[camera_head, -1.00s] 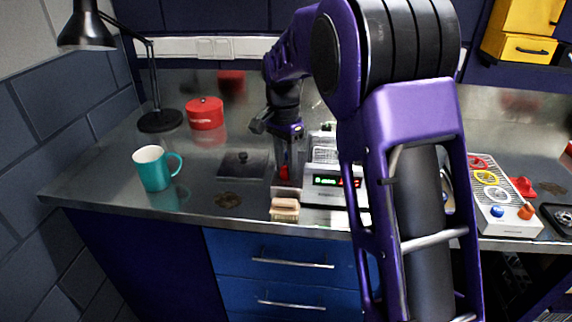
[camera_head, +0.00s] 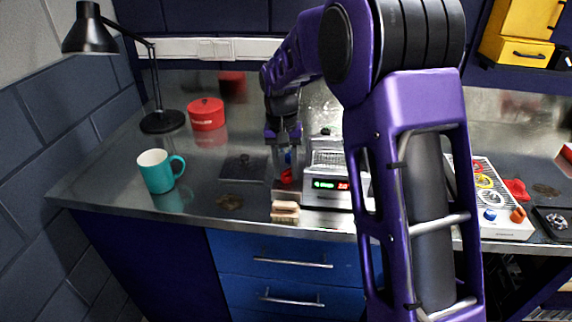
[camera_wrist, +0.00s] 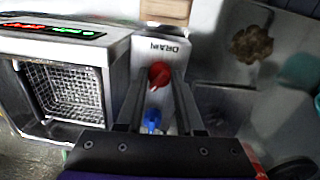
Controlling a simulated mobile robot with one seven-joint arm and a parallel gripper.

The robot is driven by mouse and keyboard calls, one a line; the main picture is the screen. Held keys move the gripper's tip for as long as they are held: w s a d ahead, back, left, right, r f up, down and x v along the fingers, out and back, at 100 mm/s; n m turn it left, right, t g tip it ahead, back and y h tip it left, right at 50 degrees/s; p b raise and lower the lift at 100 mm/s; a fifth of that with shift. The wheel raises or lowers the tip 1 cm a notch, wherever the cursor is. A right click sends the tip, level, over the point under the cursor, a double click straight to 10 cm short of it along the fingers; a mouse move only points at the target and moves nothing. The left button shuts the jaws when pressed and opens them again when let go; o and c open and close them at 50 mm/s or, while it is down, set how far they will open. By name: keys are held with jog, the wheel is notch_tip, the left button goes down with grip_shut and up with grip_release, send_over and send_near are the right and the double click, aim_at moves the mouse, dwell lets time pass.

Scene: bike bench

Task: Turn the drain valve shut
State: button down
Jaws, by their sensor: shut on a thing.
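The drain valve (camera_wrist: 159,74) shows a rounded red part beside the word DRAIN on a pale metal panel in the wrist view. A blue part (camera_wrist: 152,119) shows between my fingers, closer to the wrist; I cannot tell how it joins the red part. My gripper (camera_wrist: 157,88) is shut on the valve, with one finger on each side of it. In the head view my gripper (camera_head: 287,171) points down at the left end of the cleaner unit (camera_head: 327,186), and the red of the valve shows at its fingertips. The exact contact is partly hidden.
The unit's wire basket (camera_wrist: 62,90) is close beside the gripper. A wooden brush (camera_head: 285,211) lies at the counter's front edge. A dark square plate (camera_head: 243,168), teal mug (camera_head: 158,171), red tin (camera_head: 206,114) and black lamp (camera_head: 161,121) stand left. My arm hides part of the right side.

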aim_at(282, 175)
jog(key=n+p, duration=0.1)
jog(key=n, duration=0.5)
jog(key=shift+p, duration=0.3)
jog(key=shift+n, duration=0.3)
jog(key=c, duration=0.5)
grip_release()
jog(key=shift+c, duration=0.2)
notch_tip(282, 175, up, 18)
jog(key=shift+s+a+f, duration=0.25)
jog(key=shift+a, duration=0.2)
jog(key=shift+f, duration=0.1)
